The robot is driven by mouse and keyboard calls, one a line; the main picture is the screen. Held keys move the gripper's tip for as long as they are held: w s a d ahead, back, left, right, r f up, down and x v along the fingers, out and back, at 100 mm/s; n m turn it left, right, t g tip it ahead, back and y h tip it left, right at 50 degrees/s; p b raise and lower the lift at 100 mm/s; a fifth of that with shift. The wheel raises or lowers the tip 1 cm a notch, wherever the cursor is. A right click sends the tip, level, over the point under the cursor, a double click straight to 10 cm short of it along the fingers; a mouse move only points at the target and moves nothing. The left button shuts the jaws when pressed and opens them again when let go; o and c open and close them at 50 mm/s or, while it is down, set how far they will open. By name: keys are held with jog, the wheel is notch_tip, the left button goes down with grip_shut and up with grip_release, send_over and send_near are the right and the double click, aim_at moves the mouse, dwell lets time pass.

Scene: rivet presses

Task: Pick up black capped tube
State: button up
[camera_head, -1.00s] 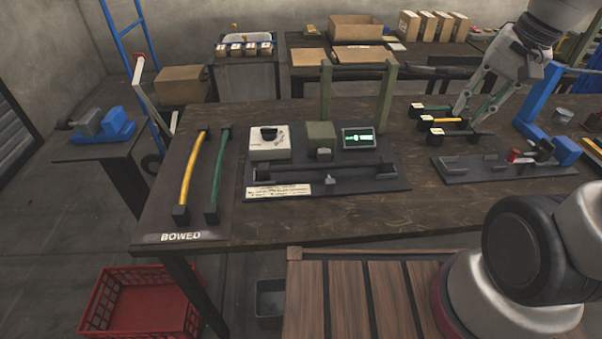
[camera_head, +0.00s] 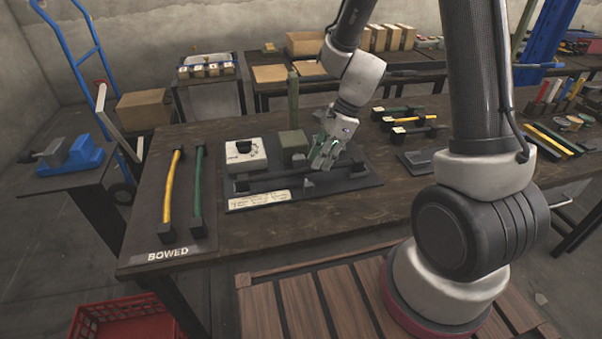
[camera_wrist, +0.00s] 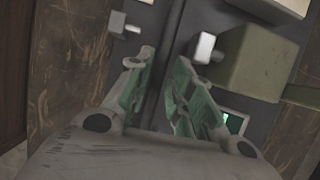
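A black capped tube (camera_head: 272,182) lies lengthwise along the front of the dark fixture plate (camera_head: 345,193) on the middle table. My gripper (camera_head: 323,160) is over the right part of this tube, fingers pointing down, and hides some of it. In the wrist view the tube shows as a dark bar (camera_wrist: 170,45) running between the two green-padded fingers. The fingers are apart and I see no contact with the tube. The exact height of the fingertips above it is unclear.
A white dial box (camera_head: 245,153) and a green block (camera_head: 292,143) stand close behind the tube. A board marked BOWED (camera_head: 180,215) holds a yellow and a green tube at left. Several tagged capped tubes (camera_head: 408,121) lie to the right.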

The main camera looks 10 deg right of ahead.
jog(key=x, duration=0.3)
jog(key=shift+a+f, duration=0.1)
jog(key=shift+a, duration=0.05)
grip_shut()
